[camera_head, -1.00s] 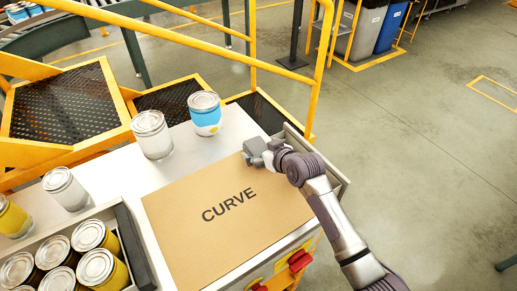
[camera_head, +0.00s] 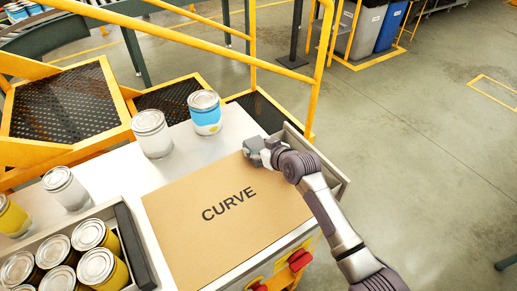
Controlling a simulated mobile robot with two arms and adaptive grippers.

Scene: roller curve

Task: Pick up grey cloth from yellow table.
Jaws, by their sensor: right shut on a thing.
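My right gripper (camera_head: 256,152) is at the far right corner of the cardboard sheet marked CURVE, near the raised edge of the table. It is shut on a small grey thing (camera_head: 267,158), which looks like the grey cloth. Most of that thing is hidden by the gripper, and its shape is hard to tell. The table (camera_head: 205,150) has a pale top and yellow parts on its front side. My left gripper is not in view.
The cardboard sheet (camera_head: 190,240) covers much of the tabletop. White cans (camera_head: 152,133) and a blue-and-white can (camera_head: 205,113) stand behind it. A tray (camera_head: 133,252) of yellow cans is at the left. Yellow railings (camera_head: 317,75) rise behind.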

